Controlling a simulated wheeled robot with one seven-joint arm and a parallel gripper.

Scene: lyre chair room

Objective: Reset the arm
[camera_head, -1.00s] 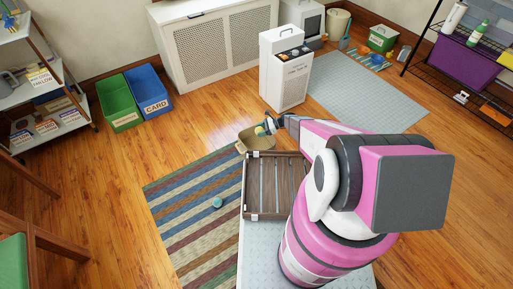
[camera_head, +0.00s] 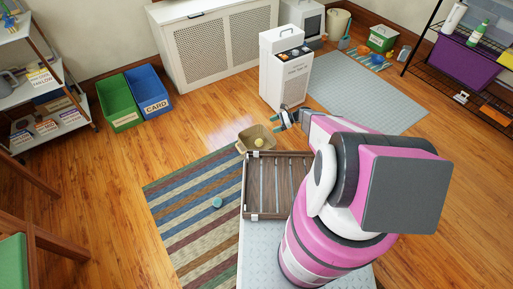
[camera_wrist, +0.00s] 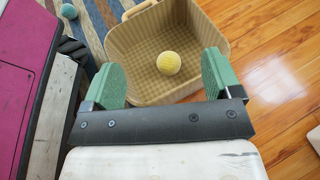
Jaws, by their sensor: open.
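My gripper (camera_head: 281,119) is open and empty, at the end of my pink arm, above the floor just right of a tan basket (camera_head: 246,136). In the wrist view, the green finger pads of my gripper (camera_wrist: 165,82) stand wide apart, with the basket (camera_wrist: 213,40) beyond them. A yellow ball (camera_head: 258,142) lies inside the basket, on its bottom; it also shows in the wrist view (camera_wrist: 168,63), apart from both fingers.
A wooden slatted tray (camera_head: 249,190) is at my front. A teal ball (camera_head: 217,202) lies on the striped rug (camera_head: 185,210). A white cabinet unit (camera_head: 285,75) stands beyond my gripper. Green (camera_head: 118,103) and blue (camera_head: 148,90) bins stand at the left. Bare floor lies right of my arm.

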